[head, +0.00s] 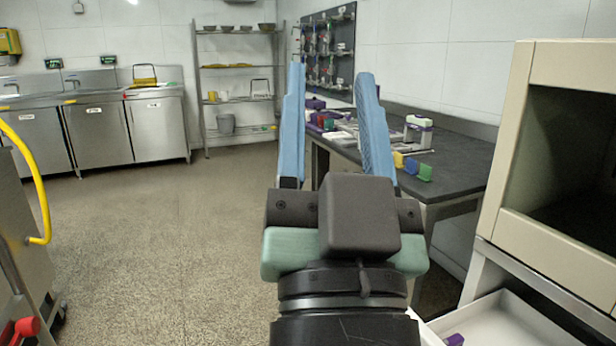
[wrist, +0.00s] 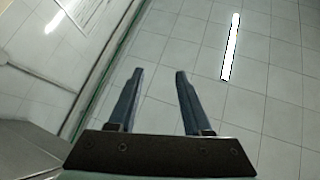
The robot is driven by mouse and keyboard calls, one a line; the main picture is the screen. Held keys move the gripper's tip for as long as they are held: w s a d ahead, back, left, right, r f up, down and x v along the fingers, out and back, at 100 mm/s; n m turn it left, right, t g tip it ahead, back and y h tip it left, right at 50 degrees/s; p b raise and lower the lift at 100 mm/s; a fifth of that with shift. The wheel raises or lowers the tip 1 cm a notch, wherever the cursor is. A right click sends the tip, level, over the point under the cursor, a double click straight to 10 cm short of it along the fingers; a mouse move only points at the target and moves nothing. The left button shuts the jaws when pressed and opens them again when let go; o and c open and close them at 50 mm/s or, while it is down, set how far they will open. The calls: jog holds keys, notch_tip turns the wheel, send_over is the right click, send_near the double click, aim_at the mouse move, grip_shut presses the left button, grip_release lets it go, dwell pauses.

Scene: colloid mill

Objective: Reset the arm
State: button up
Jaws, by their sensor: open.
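My gripper (head: 331,75) stands upright in the middle of the head view, its two blue fingers spread apart and pointing up. It is open, with nothing between the fingers. In the wrist view my gripper (wrist: 157,72) also shows open and empty. Behind the fingers there is only a tiled surface with a bright strip light (wrist: 231,47). My gripper hides part of the floor and of the dark bench behind it.
A dark bench (head: 455,166) with small coloured items runs along the right wall. A beige cabinet (head: 519,130) stands close on the right, above a white tray (head: 500,320). The floor (head: 170,240) at left centre is clear.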

jog(key=s+a+r+n+t, duration=0.2)
jog(key=s+r, duration=0.3)
jog(key=r, duration=0.2)
notch_tip(320, 180, up, 34)
jog(key=w+p, duration=0.1)
jog(key=p, duration=3.4)
